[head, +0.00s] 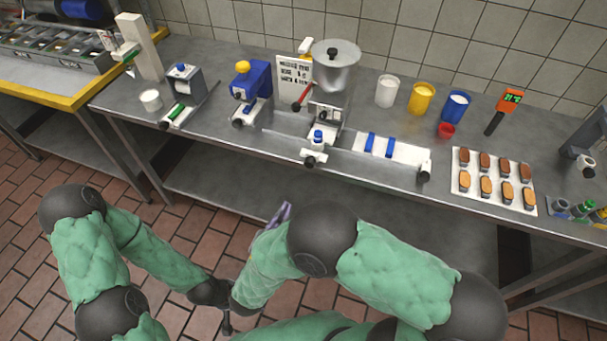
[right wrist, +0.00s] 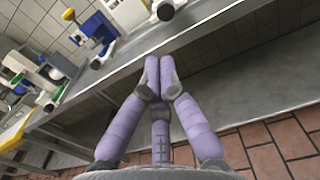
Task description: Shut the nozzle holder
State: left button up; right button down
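The filling machine stands at the middle of the steel table, with a lidded metal hopper (head: 335,66) on a grey body (head: 328,114). A small white front part with a blue cap (head: 317,140) and a dark round end sits low at its front; I take it for the nozzle holder, but cannot tell whether it is open. My right gripper (head: 284,209) shows its purple fingers in front of the table edge, partly behind my arm. In the right wrist view its fingers (right wrist: 160,68) lie together, empty, below the table edge. My left gripper does not show.
A blue machine with a yellow knob (head: 251,80) and a grey unit (head: 184,85) stand left. White, yellow (head: 421,98) and blue cups stand right, beside a tray of sandwich biscuits (head: 493,196). A white rail with blue bars (head: 400,150) lies near the front edge.

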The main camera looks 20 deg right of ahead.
aim_at(305, 165)
pick_arm(q)
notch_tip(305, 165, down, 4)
jog(key=b, duration=0.3)
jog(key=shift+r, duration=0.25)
pick_arm(e)
jog(key=x, duration=1.4)
jog(key=shift+s, duration=0.1)
